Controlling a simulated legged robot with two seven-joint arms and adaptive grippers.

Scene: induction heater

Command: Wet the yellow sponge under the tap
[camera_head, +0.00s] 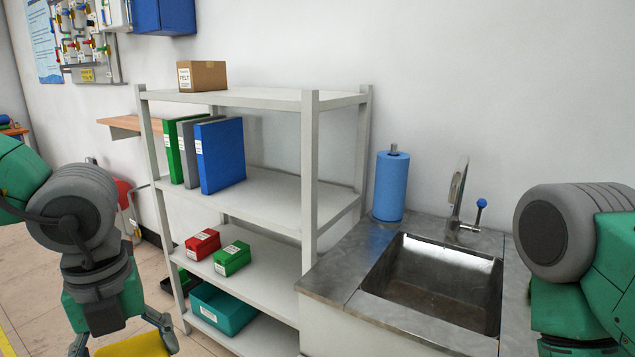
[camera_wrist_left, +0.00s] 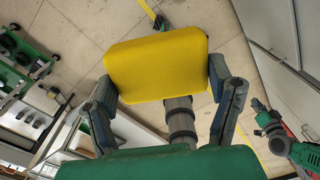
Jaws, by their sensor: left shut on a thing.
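The yellow sponge (camera_head: 137,345) shows at the bottom left of the head view, cut off by the frame edge. In the left wrist view the sponge (camera_wrist_left: 157,62) sits between the two fingers of my left gripper (camera_wrist_left: 165,85), which is shut on it. The tap (camera_head: 457,192), with a blue-knobbed lever (camera_head: 480,204), stands at the back of the steel sink (camera_head: 440,285). The sink basin looks empty and no water stream shows. My left gripper (camera_head: 122,338) is well left of the sink. My right arm is at the right edge; its gripper is out of view.
A grey shelf rack (camera_head: 310,170) stands between my left gripper and the sink. It holds binders, red and green boxes and a teal bin (camera_head: 222,309). A blue paper roll (camera_head: 391,187) stands on the counter left of the tap. The space above the basin is clear.

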